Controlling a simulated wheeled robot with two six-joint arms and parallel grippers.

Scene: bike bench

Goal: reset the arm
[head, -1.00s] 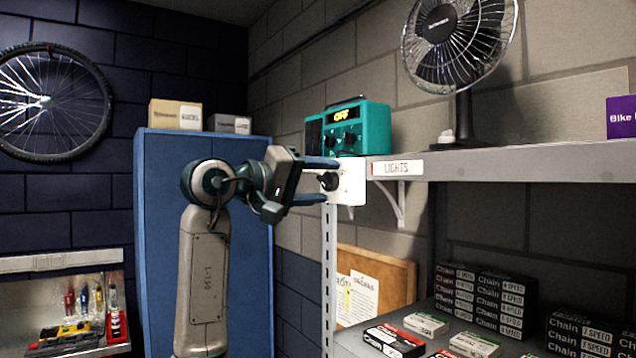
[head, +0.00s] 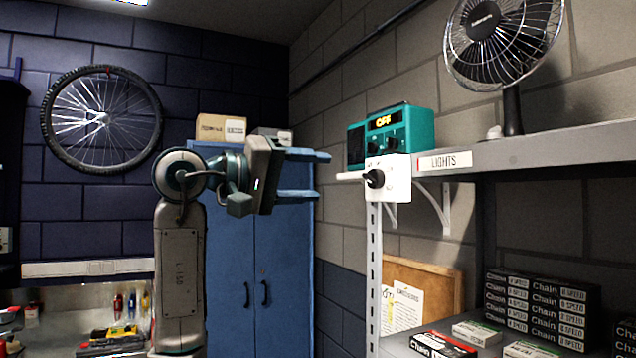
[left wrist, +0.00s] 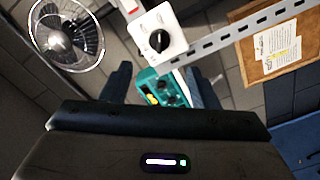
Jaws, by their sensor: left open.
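My left gripper (head: 322,175) is open and empty in the head view, its two fingers pointing right. It stands apart from the white switch box (head: 399,178), to the left of its black knob (head: 374,179). The box is fixed at the shelf's end, beside a "LIGHTS" label (head: 445,161). In the left wrist view the open fingers (left wrist: 160,82) show with the switch box (left wrist: 158,36) beyond them. My right gripper is not in view.
A teal radio (head: 408,133) reading "OFF" and a fan (head: 503,45) stand on the grey shelf (head: 560,146). Several chain boxes (head: 540,305) sit below it. A blue cabinet (head: 283,270) stands behind my left arm. A bicycle wheel (head: 101,119) hangs on the left wall.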

